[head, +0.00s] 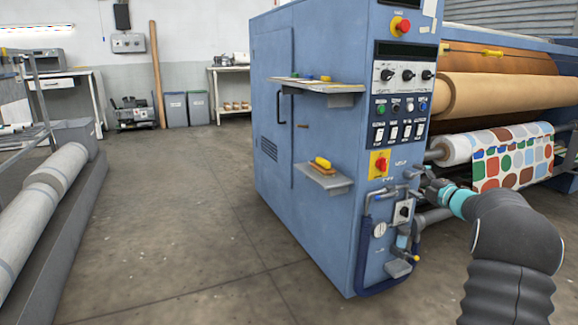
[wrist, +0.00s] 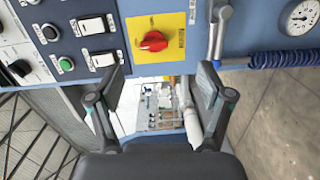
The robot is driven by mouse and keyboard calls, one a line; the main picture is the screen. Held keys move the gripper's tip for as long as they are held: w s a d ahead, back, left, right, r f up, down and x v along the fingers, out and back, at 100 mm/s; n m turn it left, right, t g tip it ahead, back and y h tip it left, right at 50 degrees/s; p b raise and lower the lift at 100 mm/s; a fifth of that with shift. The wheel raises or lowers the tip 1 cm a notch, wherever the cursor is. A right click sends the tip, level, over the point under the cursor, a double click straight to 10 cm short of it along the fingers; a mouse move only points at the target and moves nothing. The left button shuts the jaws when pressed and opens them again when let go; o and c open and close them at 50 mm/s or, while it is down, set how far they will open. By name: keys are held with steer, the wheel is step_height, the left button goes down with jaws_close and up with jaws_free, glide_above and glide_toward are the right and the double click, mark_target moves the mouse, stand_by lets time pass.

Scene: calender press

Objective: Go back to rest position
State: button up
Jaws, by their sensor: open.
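My gripper (head: 428,184) is in front of the right side of the blue press cabinet (head: 312,130), at the end of my arm reaching in from the lower right. In the wrist view my gripper (wrist: 160,88) has its two dark fingers spread wide with nothing between them. The red rotary switch (wrist: 152,41) on its yellow plate lies just beyond the fingertips in that view. In the head view the same red switch (head: 380,164) sits left of and above my gripper. I cannot tell from these views whether a finger touches the panel or the pipes.
A gauge (head: 380,230) and blue hose (head: 361,250) hang below the panel. A patterned fabric roll (head: 513,158) and a brown roll (head: 500,93) lie close on the right. Small shelves (head: 323,180) jut from the cabinet. The floor (head: 190,220) to the left is clear.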

steer(key=s+d+f+m+g+h, duration=0.2)
steer(key=d+f+m+h, duration=0.5)
steer(key=d+f+m, duration=0.15)
steer(key=s+a+f+m+g+h+p, duration=0.1)
steer(key=s+a+m+g+h, duration=0.1)
steer(key=s+m+g, duration=0.3)
steer(key=s+a+f+m+g+h, duration=0.1)
steer(key=s+m+h, duration=0.1)
steer(key=s+m, duration=0.35)
steer(key=s+a+r+m+g+y+p, duration=0.2)
steer(key=s+a+r+g, duration=0.1)
steer(key=s+a, duration=1.15)
steer(key=s+a+r+m+g+y+p, duration=0.2)
steer(key=s+a+g+y+p, duration=0.1)
steer(key=s+a, duration=1.1)
steer(key=s+a+r+n+t+y+p, duration=0.1)
steer(key=s+a+r+n+t+p, duration=0.1)
steer(key=s+a+r, duration=0.5)
steer(key=shift+s+a+r+t+p, duration=0.35)
steer(key=shift+s+a, duration=0.5)
steer(key=shift+s, duration=0.35)
